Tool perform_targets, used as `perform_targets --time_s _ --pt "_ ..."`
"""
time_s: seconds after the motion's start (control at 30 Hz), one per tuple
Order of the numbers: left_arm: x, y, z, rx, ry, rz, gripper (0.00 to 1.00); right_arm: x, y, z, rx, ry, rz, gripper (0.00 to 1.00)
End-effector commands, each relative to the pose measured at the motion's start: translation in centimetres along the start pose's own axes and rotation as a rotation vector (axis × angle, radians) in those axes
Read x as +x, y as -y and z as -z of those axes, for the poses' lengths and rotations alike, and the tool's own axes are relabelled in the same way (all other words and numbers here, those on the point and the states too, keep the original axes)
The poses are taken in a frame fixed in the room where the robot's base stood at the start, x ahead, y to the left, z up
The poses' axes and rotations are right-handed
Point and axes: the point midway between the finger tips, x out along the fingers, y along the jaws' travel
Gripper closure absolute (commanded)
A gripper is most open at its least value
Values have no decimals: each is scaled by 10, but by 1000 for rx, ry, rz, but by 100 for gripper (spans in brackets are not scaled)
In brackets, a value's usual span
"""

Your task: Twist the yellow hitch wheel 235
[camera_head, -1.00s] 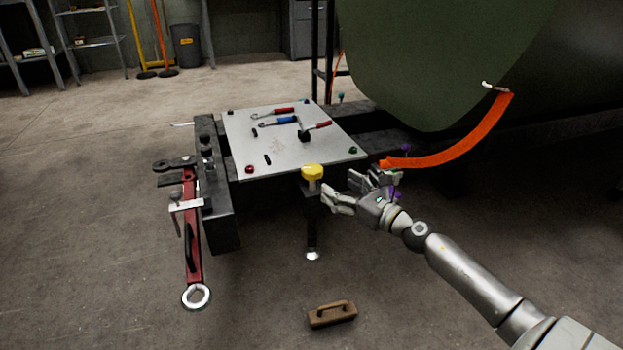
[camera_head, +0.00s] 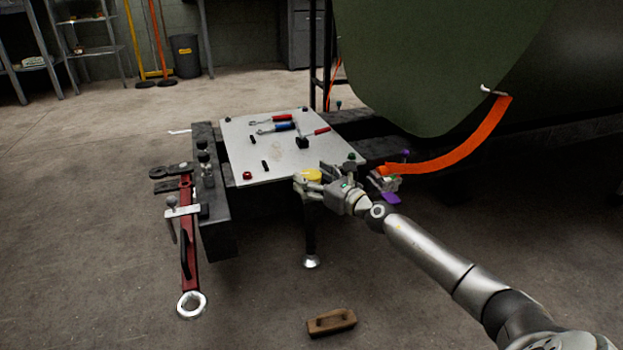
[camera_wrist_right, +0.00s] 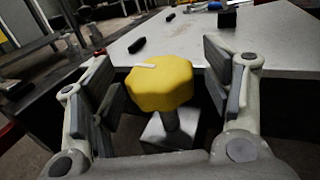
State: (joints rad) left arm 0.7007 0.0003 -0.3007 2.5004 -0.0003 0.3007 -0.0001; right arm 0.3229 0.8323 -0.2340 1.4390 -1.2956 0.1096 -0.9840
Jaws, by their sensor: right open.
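The yellow hitch wheel (camera_head: 313,175) sits on top of a post at the front edge of the metal plate. In the right wrist view the wheel (camera_wrist_right: 160,84) is a lobed yellow knob with a pale mark on its top, on a grey stem. My right gripper (camera_head: 308,184) is at the wheel, coming in from the right. In the wrist view its open fingers (camera_wrist_right: 165,90) stand on either side of the wheel, with visible gaps at both sides. My left gripper is not in view.
The metal plate (camera_head: 265,158) holds wrenches and small dark parts. A red tow bar (camera_head: 188,250) hangs at the left. A wooden block (camera_head: 331,322) lies on the floor. An orange strap (camera_head: 455,148) hangs from the green fuselage (camera_head: 430,60) at right.

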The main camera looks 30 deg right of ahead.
Motion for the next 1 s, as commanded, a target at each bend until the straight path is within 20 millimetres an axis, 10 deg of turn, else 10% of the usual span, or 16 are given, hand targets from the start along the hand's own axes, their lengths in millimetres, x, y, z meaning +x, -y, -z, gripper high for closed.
perform_targets --time_s 0.43,0.77,1.0 --pt "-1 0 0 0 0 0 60 6 0 0 0 0 0 29" --pt "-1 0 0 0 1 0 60 6 0 0 0 0 -1 72" --pt "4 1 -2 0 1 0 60 6 0 -2 0 -1 9 74"
